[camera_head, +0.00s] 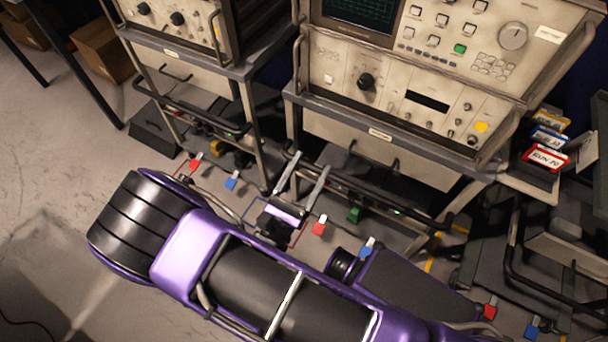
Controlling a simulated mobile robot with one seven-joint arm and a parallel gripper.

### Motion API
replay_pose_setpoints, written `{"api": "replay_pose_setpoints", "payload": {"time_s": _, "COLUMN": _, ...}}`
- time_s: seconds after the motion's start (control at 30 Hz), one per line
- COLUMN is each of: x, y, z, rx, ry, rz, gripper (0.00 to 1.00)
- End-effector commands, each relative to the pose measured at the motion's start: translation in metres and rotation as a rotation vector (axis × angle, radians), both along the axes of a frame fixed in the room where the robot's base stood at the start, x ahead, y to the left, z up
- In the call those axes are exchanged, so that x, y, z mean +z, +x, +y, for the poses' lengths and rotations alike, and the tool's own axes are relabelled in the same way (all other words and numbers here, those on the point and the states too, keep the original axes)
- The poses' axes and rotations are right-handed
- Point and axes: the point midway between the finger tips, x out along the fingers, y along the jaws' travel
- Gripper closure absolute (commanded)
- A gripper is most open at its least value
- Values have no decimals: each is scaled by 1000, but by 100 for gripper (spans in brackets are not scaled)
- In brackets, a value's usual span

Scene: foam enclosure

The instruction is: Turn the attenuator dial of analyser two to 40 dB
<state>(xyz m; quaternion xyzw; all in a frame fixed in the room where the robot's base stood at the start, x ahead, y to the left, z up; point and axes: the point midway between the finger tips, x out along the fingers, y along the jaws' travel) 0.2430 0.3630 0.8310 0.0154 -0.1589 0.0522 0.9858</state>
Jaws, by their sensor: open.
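Two analysers on wheeled carts stand at the back. The right analyser (420,72) has a black dial (366,81) on its lower panel and a large grey knob (513,36) at upper right. The left analyser (190,42) shows two black dials, one at the left (143,8) and one beside it (177,18). The label plates are too small to read, so I cannot tell which is analyser two or any dial setting. My gripper (306,160) is open and empty, its two pale fingers pointing up below the right analyser, apart from the dials.
A metal handle bar (400,205) runs along the right cart's front. Red and blue tags (319,226) hang low near my arm. Labelled boxes (545,157) sit on a shelf at right. A cardboard box (101,52) is at upper left. Floor at left (60,150) is clear.

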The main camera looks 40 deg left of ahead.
Motion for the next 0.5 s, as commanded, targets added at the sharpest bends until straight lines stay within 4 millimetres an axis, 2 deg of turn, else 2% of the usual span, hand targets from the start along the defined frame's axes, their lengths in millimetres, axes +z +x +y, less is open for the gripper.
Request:
{"api": "replay_pose_setpoints", "payload": {"time_s": 0.23, "x": -6, "y": -14, "z": 1, "rx": 1, "ry": 0, "rz": 1, "gripper": 28}}
{"api": "replay_pose_setpoints", "payload": {"time_s": 0.5, "x": -6, "y": -16, "z": 1, "rx": -1, "ry": 0, "rz": 0, "gripper": 28}}
